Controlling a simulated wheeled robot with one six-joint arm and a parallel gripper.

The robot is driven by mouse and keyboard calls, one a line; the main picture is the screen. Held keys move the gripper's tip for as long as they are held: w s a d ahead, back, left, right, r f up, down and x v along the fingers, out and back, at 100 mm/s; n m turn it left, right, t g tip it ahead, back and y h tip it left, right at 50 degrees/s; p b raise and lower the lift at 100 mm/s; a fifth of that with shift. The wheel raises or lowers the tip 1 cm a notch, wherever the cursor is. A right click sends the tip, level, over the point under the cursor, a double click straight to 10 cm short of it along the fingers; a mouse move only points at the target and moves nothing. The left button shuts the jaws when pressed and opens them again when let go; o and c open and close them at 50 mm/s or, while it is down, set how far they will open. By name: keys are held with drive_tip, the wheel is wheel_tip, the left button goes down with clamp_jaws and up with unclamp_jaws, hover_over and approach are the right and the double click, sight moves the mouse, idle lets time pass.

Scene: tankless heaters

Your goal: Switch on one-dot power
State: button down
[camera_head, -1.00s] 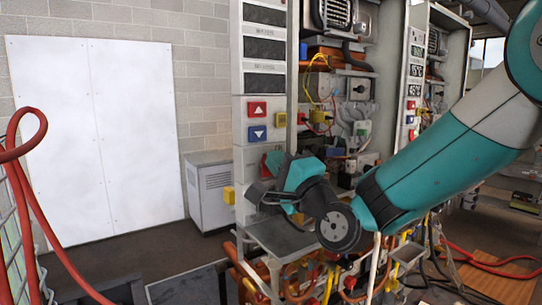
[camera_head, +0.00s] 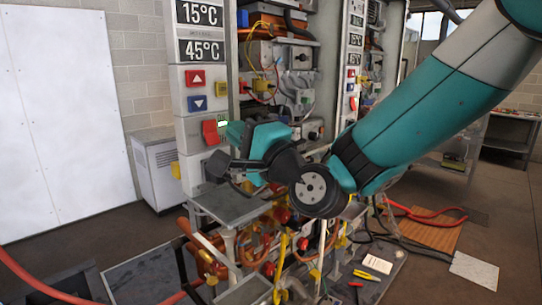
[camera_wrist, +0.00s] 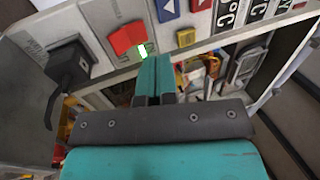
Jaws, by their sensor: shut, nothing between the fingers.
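In the head view my gripper (camera_head: 236,130) is just right of the switch. The displays above are lit, showing 15°C (camera_head: 200,13) and 45°C (camera_head: 201,49). No dot marking is readable.
Red up (camera_head: 195,77) and blue down (camera_head: 197,103) buttons sit above the switch. A black handle (camera_wrist: 70,65) juts from the panel in the wrist view. Open heater internals lie to the right. A second panel with lit displays (camera_head: 355,40) stands behind.

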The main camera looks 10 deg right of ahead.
drive_tip(key=s+d+b, duration=0.3)
drive_tip(key=s+d, duration=0.1)
drive_tip(key=s, duration=0.3)
drive_tip(key=shift+f, duration=0.1)
drive_tip(key=s+a+f+n+g, duration=0.4)
drive_tip(key=s+f+n+g, duration=0.2)
drive_tip(key=f+n+g, duration=0.45)
drive_tip(key=s+d+f+n+g+h, duration=0.6)
drive_tip(key=s+d+f+n+g, duration=0.1)
drive_tip(key=s, duration=0.5)
drive_tip(key=shift+s+d+f+n+g, duration=0.25)
drive_tip(key=shift+n+g, duration=0.3)
drive_tip(key=shift+n, duration=0.3)
